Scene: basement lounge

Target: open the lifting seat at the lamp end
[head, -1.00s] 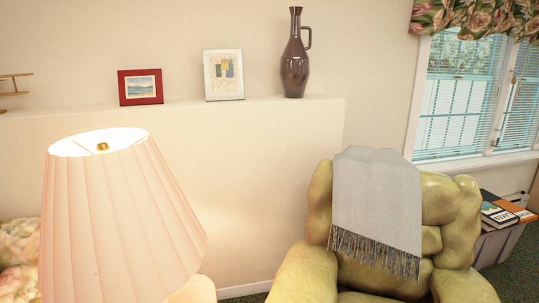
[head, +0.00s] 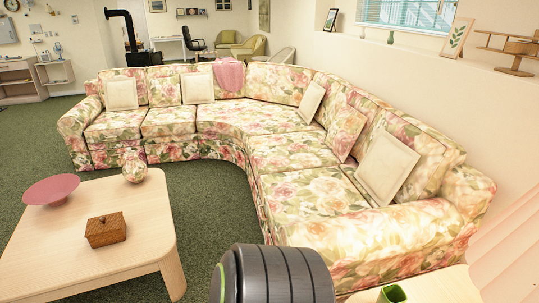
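A floral sectional sofa (head: 290,155) curves from the far left round to the right side in the head view. The lamp, a pleated pink-white shade (head: 510,262), is cut by the right edge, beside the sofa's near right end. The seat cushion nearest the lamp (head: 315,198) lies flat and looks closed, with a cream pillow (head: 387,166) resting at its back. A dark rounded part of my own arm shows at the bottom middle. Neither gripper is in view.
A light wood coffee table (head: 140,238) at left holds a pink bowl (head: 51,189), a wooden box (head: 105,230) and a floral vase (head: 134,167). Green carpet (head: 208,213) is open between table and sofa. A green cup (head: 392,294) stands on a side surface at bottom right.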

